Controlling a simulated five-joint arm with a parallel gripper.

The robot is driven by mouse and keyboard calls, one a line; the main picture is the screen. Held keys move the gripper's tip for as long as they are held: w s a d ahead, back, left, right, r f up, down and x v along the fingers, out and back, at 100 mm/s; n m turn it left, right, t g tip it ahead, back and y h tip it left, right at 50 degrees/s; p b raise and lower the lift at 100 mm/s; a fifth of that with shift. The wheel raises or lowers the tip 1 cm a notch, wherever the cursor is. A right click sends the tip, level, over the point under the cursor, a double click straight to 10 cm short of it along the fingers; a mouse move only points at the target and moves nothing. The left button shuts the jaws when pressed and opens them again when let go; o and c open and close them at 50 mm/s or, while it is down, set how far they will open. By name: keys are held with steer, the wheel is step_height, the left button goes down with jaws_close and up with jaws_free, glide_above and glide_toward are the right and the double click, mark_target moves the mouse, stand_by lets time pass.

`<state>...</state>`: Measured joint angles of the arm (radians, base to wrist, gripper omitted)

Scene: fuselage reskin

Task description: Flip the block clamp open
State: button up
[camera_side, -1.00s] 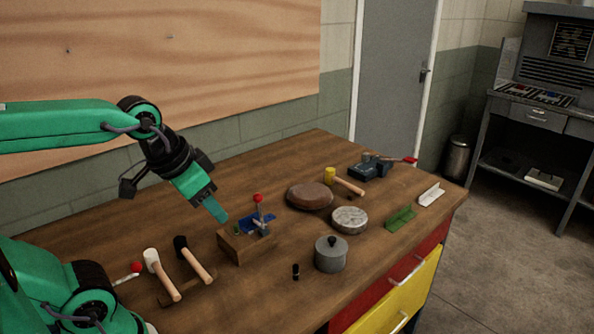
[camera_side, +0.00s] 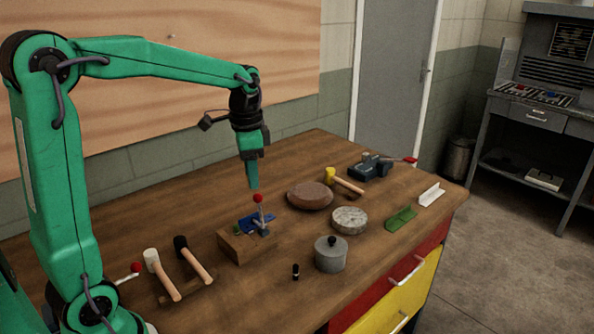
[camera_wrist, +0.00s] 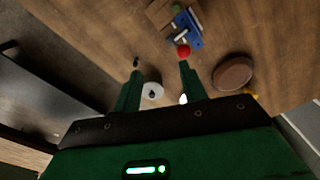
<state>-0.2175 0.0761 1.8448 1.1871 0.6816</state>
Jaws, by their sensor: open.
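The block clamp is a wooden block (camera_side: 236,248) with a blue part (camera_side: 254,222) on top and an upright lever ending in a red ball (camera_side: 258,198). My gripper (camera_side: 253,187) points down just above and slightly left of the red ball in the side view, apart from it as far as I can tell. In the wrist view the red ball (camera_wrist: 184,51) lies just beyond the tip of the right finger, with the blue part (camera_wrist: 187,30) and block (camera_wrist: 165,14) past it. My gripper (camera_wrist: 159,76) is open, with nothing between its fingers.
A grey lidded pot (camera_side: 331,255), a stone disc (camera_side: 350,220) and a brown disc (camera_side: 310,195) stand right of the clamp. Two mallets (camera_side: 192,259) lie to its left. A vise (camera_side: 370,168) and a green bracket (camera_side: 401,219) are farther right. Bare tabletop lies behind the clamp.

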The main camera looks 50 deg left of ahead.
mark_target(259, 200)
steer(key=shift+m+g, duration=0.8)
steer(key=w+a+f, duration=0.4)
steer(key=shift+d, duration=0.1)
steer(key=shift+s+d+f, duration=0.1)
steer(key=shift+d+f, duration=0.05)
steer(key=shift+f, duration=1.15)
steer(key=shift+s+d+f, duration=0.1)
steer(key=shift+f, duration=1.15)
steer(key=shift+s+d+f, duration=0.1)
steer(key=shift+d+f, duration=0.05)
steer(key=shift+f, duration=1.15)
steer(key=shift+c, duration=0.2)
